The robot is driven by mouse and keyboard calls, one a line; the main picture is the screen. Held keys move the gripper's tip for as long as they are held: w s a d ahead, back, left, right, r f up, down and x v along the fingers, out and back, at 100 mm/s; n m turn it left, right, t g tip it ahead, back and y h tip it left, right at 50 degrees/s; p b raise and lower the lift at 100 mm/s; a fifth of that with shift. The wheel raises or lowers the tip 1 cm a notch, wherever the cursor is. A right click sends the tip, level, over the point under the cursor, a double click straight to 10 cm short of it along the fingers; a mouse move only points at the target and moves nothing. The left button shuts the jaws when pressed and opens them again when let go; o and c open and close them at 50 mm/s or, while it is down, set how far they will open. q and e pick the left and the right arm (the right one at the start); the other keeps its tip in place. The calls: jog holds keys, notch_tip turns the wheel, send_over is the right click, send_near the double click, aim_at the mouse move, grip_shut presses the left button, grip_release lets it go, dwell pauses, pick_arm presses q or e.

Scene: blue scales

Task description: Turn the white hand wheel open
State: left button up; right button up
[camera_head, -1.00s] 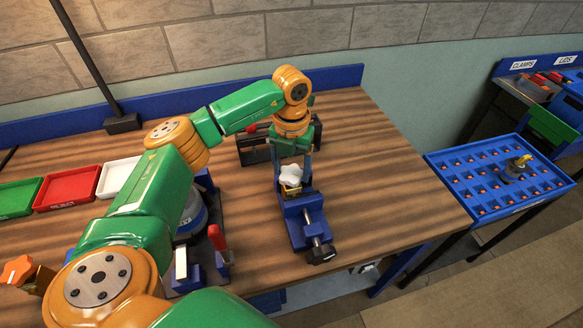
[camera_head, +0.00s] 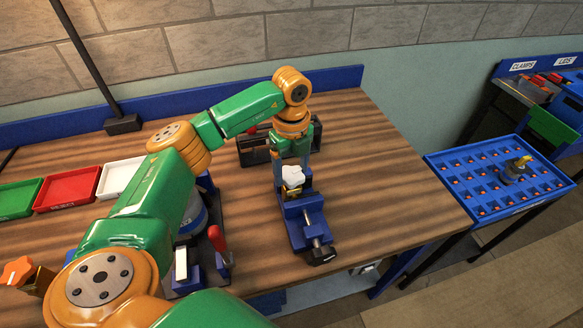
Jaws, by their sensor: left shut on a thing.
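The white hand wheel (camera_head: 293,175) sits on top of a small brass-coloured fitting (camera_head: 291,192) held in a blue vise (camera_head: 305,222) on the wooden workbench. My left gripper (camera_head: 292,168) points down at the wheel from above, with its fingers closed around the wheel's sides. The fingertips are small in the view and partly hidden by the wheel. My right gripper is not in view.
Green, red and white trays (camera_head: 68,187) lie at the left. A clamp with a red handle (camera_head: 218,240) stands left of the vise. A black stand (camera_head: 253,151) is behind it. The bench's right side is clear. A blue rack (camera_head: 480,205) stands beyond.

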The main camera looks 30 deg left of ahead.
pick_arm(q)
jog(key=n, duration=0.3)
jog(key=shift+r+n, duration=0.15)
jog(key=shift+n, duration=0.25)
jog(key=n, duration=0.3)
jog(key=shift+n+p, duration=0.3)
jog(key=shift+p, duration=0.05)
jog(key=n+p, duration=0.1)
jog(key=n, duration=0.5)
jog(key=shift+n, duration=0.5)
jog(key=o, duration=1.3)
